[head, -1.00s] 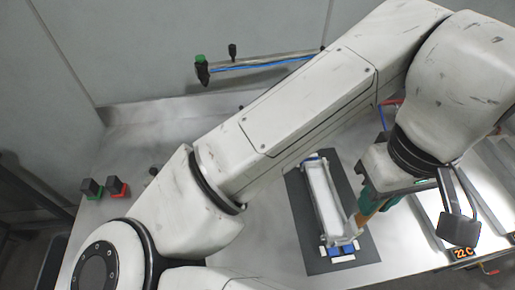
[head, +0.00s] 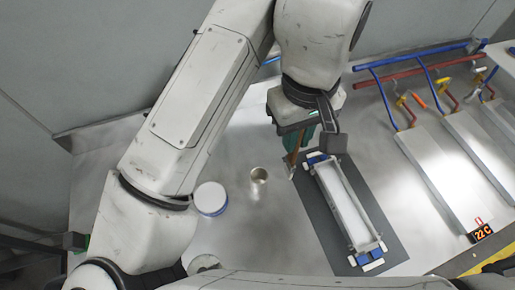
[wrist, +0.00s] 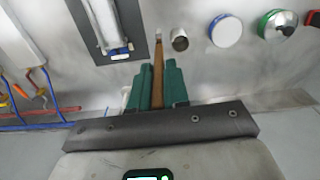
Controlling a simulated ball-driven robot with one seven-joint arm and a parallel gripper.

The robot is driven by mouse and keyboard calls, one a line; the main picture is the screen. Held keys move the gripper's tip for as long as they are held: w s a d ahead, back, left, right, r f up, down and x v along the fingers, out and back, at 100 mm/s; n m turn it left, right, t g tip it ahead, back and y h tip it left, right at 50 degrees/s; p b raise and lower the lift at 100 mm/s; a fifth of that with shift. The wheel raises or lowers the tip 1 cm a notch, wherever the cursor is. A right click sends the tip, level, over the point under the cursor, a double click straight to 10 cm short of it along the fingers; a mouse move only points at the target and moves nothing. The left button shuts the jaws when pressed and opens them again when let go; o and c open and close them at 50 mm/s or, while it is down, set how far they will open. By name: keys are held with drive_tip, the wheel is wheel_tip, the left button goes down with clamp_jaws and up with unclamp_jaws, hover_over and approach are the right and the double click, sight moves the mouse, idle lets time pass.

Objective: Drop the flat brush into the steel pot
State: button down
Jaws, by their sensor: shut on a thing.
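My gripper (head: 303,137) has green fingers and is shut on the flat brush (head: 293,157), which has a brown handle and hangs with its pale tip downward. The brush also shows between the fingers in the wrist view (wrist: 158,70). The steel pot (head: 258,176) is a small open cylinder standing on the metal table, left of and nearer than the brush in the head view. In the wrist view the pot (wrist: 180,40) is just right of the brush tip. The brush is apart from the pot.
A dark mat (head: 384,222) bears a long white tray-like track piece (head: 345,208) with blue ends, right of the gripper. A white round tub with a blue rim (head: 211,198) stands left of the pot. Blue and red pipes (head: 412,57) and metal channels lie at the right.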

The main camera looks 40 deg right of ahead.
drive_tip(key=w+a+f+p, duration=0.1)
drive_tip(key=w+a+f, duration=0.1)
drive_tip(key=w+f, duration=0.4)
drive_tip(key=shift+a+f+p, duration=0.3)
drive_tip(key=shift+a+f, duration=0.1)
drive_tip(key=shift+f, duration=1.55)
drive_tip(key=shift+w, duration=0.1)
drive_tip(key=shift+f, duration=0.4)
drive_tip(key=shift+f+b, duration=0.2)
drive_tip(key=shift+b, duration=0.15)
drive_tip(key=c, duration=1.1)
unclamp_jaws()
